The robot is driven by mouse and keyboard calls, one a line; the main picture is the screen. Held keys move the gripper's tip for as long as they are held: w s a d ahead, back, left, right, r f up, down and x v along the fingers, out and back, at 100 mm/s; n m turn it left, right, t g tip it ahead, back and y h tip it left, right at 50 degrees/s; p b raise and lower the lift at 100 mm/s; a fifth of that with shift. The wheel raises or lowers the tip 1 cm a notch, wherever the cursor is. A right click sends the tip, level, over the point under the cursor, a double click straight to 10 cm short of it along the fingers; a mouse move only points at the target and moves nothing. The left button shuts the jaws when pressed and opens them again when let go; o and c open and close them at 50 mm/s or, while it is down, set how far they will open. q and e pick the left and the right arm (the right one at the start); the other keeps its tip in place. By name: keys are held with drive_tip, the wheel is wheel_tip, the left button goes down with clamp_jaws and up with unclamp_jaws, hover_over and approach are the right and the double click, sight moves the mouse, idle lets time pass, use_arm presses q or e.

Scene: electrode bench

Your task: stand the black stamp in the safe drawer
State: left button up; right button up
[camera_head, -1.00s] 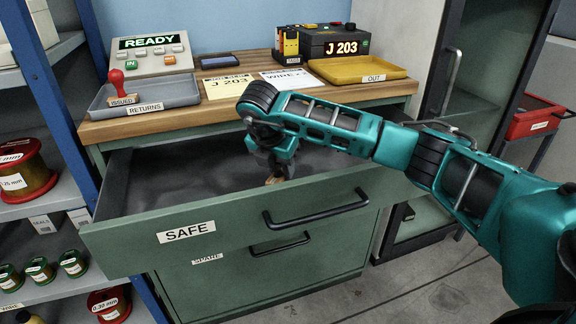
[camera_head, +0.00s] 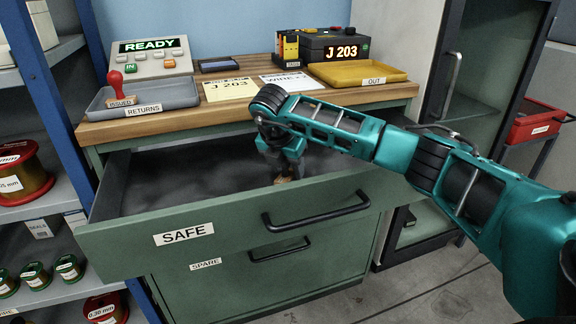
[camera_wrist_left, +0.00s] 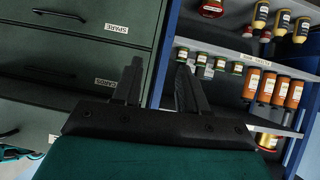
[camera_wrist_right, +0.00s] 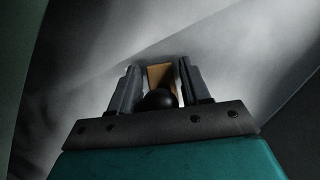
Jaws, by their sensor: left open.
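My right gripper (camera_head: 283,168) is inside the open safe drawer (camera_head: 230,225), near its front wall, pointing down. It is shut on the black stamp, whose round black knob (camera_wrist_right: 160,99) and wooden part (camera_wrist_right: 160,76) show between the fingers in the right wrist view. In the head view only a small wooden bit of the stamp (camera_head: 282,180) shows below the fingers. I cannot tell whether its base touches the drawer floor. My left gripper (camera_wrist_left: 158,88) is open and empty, seen only in the left wrist view, in front of the cabinet and shelves.
The drawer floor left of the gripper is bare. The spare drawer (camera_head: 235,268) below is shut. On the bench stand a grey returns tray (camera_head: 165,96) with a red stamp (camera_head: 116,88), paper cards and a yellow out tray (camera_head: 350,74). Shelves (camera_head: 50,205) stand at left.

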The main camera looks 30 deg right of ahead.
sight(279, 182)
drive_tip(key=shift+o, duration=0.9)
drive_tip(key=shift+r, duration=0.1)
drive_tip(key=shift+r, duration=0.25)
use_arm(q)
drive_tip(key=a+r+p, duration=0.1)
drive_tip(key=p, duration=0.2)
drive_tip(key=shift+s+r, duration=0.15)
drive_tip(key=shift+s, duration=0.05)
use_arm(e)
drive_tip(key=v, duration=1.1)
drive_tip(key=shift+a+r, duration=0.2)
drive_tip(key=shift+r, duration=0.1)
drive_tip(key=shift+s, duration=0.15)
